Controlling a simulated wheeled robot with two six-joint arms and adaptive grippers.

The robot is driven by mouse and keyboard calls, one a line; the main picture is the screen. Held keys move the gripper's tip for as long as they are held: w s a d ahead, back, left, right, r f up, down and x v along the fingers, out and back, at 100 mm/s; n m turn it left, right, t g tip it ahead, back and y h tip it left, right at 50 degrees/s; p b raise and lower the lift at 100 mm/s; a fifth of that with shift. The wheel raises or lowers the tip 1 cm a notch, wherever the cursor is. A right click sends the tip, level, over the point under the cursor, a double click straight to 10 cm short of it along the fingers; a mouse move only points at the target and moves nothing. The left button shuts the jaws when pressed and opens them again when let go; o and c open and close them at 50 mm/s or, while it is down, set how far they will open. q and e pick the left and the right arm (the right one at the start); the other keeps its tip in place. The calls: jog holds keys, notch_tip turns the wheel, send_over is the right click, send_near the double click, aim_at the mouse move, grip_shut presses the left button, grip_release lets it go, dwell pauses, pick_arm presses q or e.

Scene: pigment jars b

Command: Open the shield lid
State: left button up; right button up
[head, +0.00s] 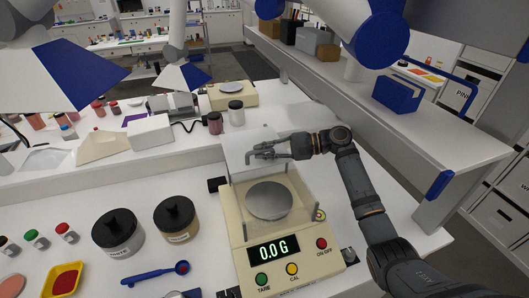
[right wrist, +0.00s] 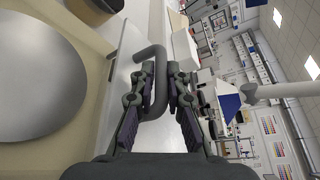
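A cream balance (head: 288,262) stands at the front middle, with a round metal pan (head: 269,201) inside a clear shield; its display reads 0.0 g. The shield lid (head: 236,140), a pale see-through panel, appears raised and tilted up at the balance's back edge. My right gripper (head: 262,152) is at this panel, reaching in from the right. In the right wrist view, the lid's bent grey handle (right wrist: 157,100) lies between the two fingers, which look closed on it. The pan (right wrist: 50,80) also shows there at left. My left gripper is not in view.
Two dark-lidded jars (head: 118,232) (head: 176,219) stand left of the balance. A blue spoon (head: 155,273) and yellow tray (head: 66,279) lie in front of them.

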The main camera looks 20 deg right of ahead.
jog(key=o, duration=0.4)
jog(key=shift+d, duration=0.1)
jog(key=shift+o, duration=0.2)
jog(key=v, duration=1.2)
jog(key=shift+f, duration=0.1)
